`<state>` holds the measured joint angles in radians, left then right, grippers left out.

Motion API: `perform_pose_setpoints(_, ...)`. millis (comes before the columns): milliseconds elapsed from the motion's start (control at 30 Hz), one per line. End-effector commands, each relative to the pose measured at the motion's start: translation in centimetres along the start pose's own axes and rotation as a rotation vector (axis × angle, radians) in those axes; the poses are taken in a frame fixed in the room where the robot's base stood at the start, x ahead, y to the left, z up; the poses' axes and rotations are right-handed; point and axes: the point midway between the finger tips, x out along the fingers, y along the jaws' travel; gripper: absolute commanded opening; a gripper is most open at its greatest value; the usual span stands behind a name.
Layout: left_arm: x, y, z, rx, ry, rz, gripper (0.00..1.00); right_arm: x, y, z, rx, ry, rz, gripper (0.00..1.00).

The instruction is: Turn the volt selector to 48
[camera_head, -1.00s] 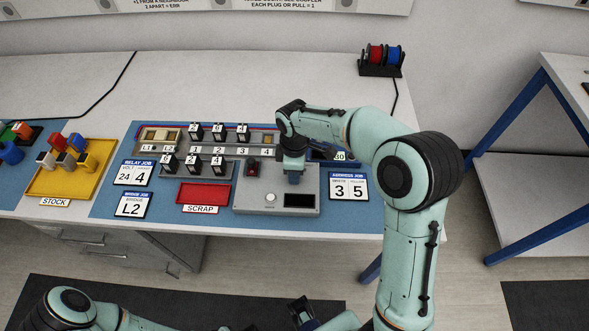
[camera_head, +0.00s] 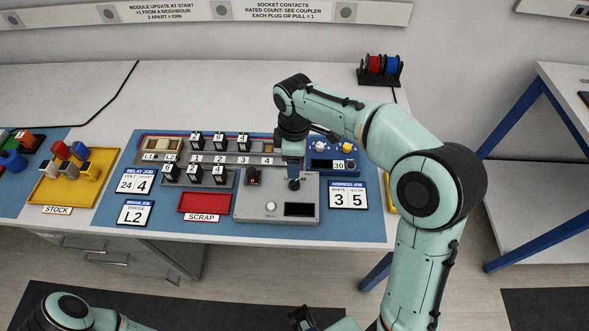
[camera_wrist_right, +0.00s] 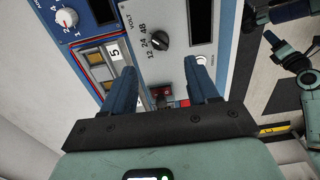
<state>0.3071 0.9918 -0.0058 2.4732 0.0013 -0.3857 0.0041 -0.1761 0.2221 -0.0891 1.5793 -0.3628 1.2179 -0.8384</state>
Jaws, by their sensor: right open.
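The volt selector is a black knob (camera_wrist_right: 160,39) on the grey panel, with 12, 24 and 48 printed in an arc beside it and VOLT to one side. I cannot tell for sure which number its pointer faces. In the head view the knob (camera_head: 294,184) shows at the panel's upper right, just below my right gripper (camera_head: 293,163). In the right wrist view my right gripper (camera_wrist_right: 165,82) is open and empty, its two blue fingers apart, with the knob beyond the fingertips.
The grey panel (camera_head: 242,208) also has a red switch (camera_head: 253,177), a white button (camera_head: 270,206) and a dark display (camera_head: 299,209). A blue box (camera_head: 320,165) with dials stands just behind it. A red scrap tray (camera_head: 204,202) and a module rack (camera_head: 227,159) lie left.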

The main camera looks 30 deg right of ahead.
Motion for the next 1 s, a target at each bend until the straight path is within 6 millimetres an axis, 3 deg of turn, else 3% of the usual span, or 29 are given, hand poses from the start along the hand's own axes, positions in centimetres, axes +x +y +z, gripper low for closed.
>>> perform_pose_setpoints(100,-0.5,0.2,-0.1,0.001,0.002,0.001,0.43,-2.2,0.1,0.0,0.0,0.002,0.002,0.59)
perform_pose_setpoints(300,-0.7,0.3,-0.1,0.001,0.003,0.001,0.43,-3.8,0.0,0.0,0.0,0.001,0.001,0.59)
perform_pose_setpoints(1000,-0.7,0.3,-0.1,0.001,0.003,0.001,0.43,-3.9,0.0,0.0,0.0,0.0,0.0,0.59)
